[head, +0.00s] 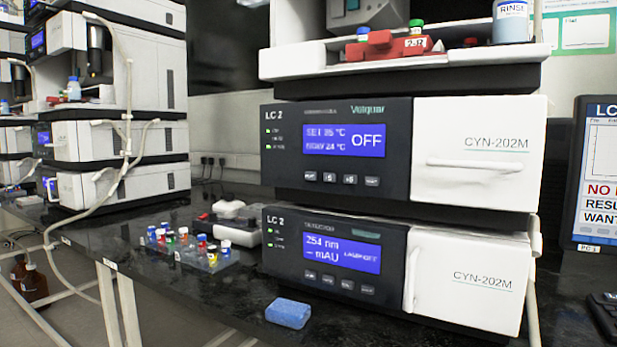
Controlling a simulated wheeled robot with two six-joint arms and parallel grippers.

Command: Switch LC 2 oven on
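The LC 2 oven (396,206) is the upper of two LC 2 modules in the middle of the head view. Its blue display (344,140) reads "SET 35 °C", "NOW 24 °C" and a large "OFF". A row of several small buttons (341,179) sits below the display; their labels are too small to read surely. Small green lights show at the panel's left. The white door (478,150), marked CYN-202M, looks closed. Neither of my grippers is in view.
The LC 2 detector (342,258) below shows "254 nm" and "LAMP OFF". A blue sponge (288,313) lies at the bench's front edge. A rack of coloured vials (193,250) stands left. A tray with a red holder (397,47) is above. A monitor (597,170) stands right.

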